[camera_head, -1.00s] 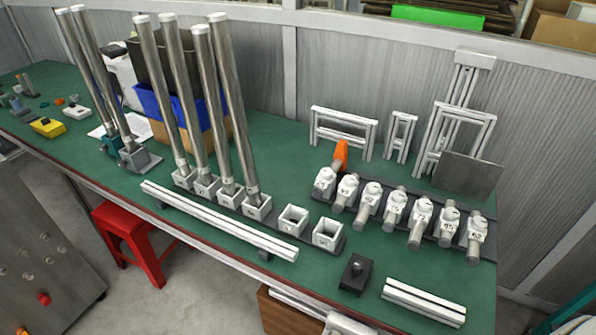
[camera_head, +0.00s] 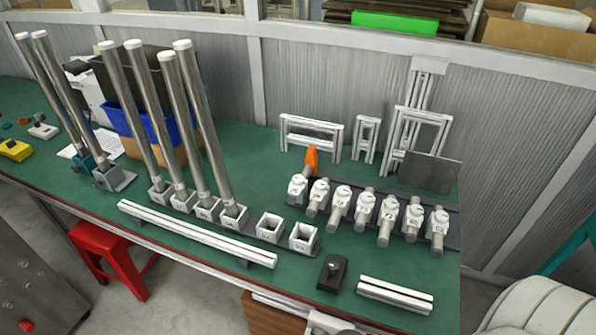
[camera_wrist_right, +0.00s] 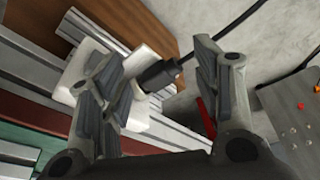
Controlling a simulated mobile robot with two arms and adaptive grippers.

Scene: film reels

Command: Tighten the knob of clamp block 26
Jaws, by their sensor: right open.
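A row of several white numbered clamp blocks (camera_head: 365,205) stands on a dark strip at the right of the green bench in the head view. Grey cylindrical ends stick out from several of them. The numbers are too small to read surely, so I cannot tell which block is 26. An orange handle-like part (camera_head: 311,161) stands up at the leftmost block. My right gripper (camera_wrist_right: 153,62) is open in the right wrist view, with no clamp block between its fingers. Neither gripper shows in the head view.
White square sockets (camera_head: 269,227) and tall metal tubes (camera_head: 208,130) stand left of the blocks. A black block (camera_head: 332,272) and a short white rail (camera_head: 396,295) lie in front. A dark cable (camera_wrist_right: 215,45) passes behind the right gripper's fingers.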

